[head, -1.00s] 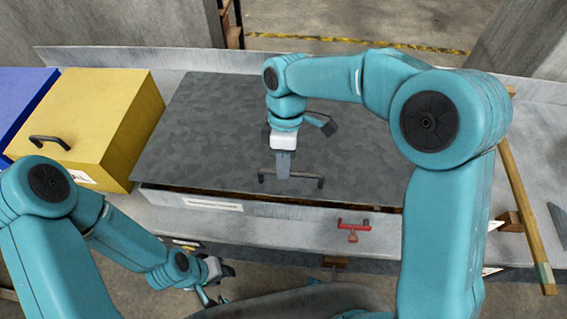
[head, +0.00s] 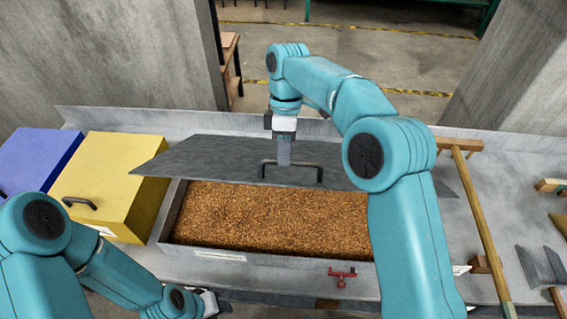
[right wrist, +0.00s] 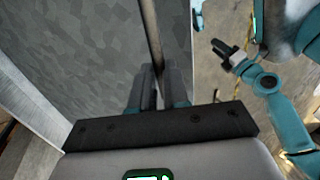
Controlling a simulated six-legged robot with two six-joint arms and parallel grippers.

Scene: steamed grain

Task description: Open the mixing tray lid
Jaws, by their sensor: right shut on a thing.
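The mixing tray lid (head: 200,160) is a flat grey sheet, raised and tilted above the tray, with its handle edge toward me. My right gripper (head: 284,162) is shut on the lid's dark bar handle (head: 307,164). The right wrist view shows the fingers (right wrist: 157,88) around the bar, with the lid (right wrist: 90,60) beside them. The mixing tray (head: 270,260) stands open at the front, filled with brown grain (head: 265,215). My left gripper (head: 208,303) is low at the bottom edge, partly cut off, its jaws unclear; it also shows in the right wrist view (right wrist: 228,54).
A yellow box (head: 110,175) with a dark handle and a blue box (head: 35,155) stand left of the tray. A red latch-like piece (head: 342,274) is on the tray's front. A long wooden-handled tool (head: 480,225) lies at the right.

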